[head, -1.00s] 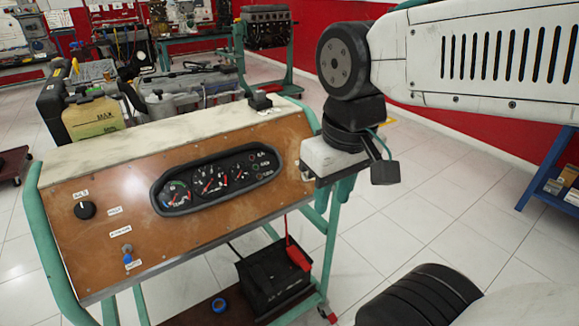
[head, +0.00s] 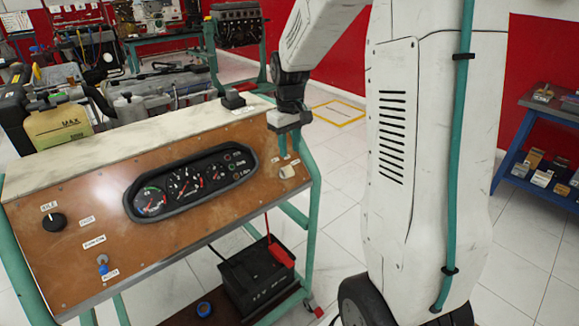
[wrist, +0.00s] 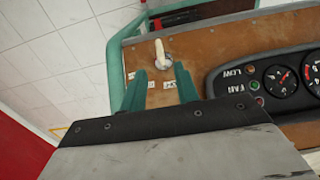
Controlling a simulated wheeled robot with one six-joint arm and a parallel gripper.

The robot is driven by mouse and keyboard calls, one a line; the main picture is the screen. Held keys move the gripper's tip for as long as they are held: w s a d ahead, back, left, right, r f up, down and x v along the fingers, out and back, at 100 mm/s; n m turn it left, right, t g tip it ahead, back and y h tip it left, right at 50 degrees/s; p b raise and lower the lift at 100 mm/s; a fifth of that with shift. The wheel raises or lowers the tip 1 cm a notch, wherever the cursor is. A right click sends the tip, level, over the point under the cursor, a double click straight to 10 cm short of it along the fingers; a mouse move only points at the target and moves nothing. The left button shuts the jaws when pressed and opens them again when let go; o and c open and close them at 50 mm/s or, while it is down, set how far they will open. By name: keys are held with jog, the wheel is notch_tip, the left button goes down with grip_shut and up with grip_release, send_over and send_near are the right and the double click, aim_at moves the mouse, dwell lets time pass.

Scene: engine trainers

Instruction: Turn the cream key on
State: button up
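The cream key (wrist: 160,52) sits on a round base on the brown panel in the wrist view, its handle pointing nearly straight up and down in the picture. In the head view the cream key (head: 287,171) is small, near the panel's right edge. My gripper (wrist: 160,69) is open, with its two teal fingers apart and nothing between them. The fingertips lie just short of the key, one to either side of its lower end in the wrist view. In the head view my gripper (head: 289,154) hangs just above the key. I cannot see any contact.
The brown panel (head: 190,240) carries a gauge cluster (head: 188,187), a black knob (head: 54,221) and a small blue-tipped switch (head: 103,268). A teal frame (wrist: 115,55) borders the panel. A black battery (head: 258,280) stands below. A blue shelf (head: 515,150) stands at right.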

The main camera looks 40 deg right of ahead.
aim_at(289, 166)
notch_tip(289, 166, down, 7)
jog(key=shift+f, duration=0.1)
grip_shut()
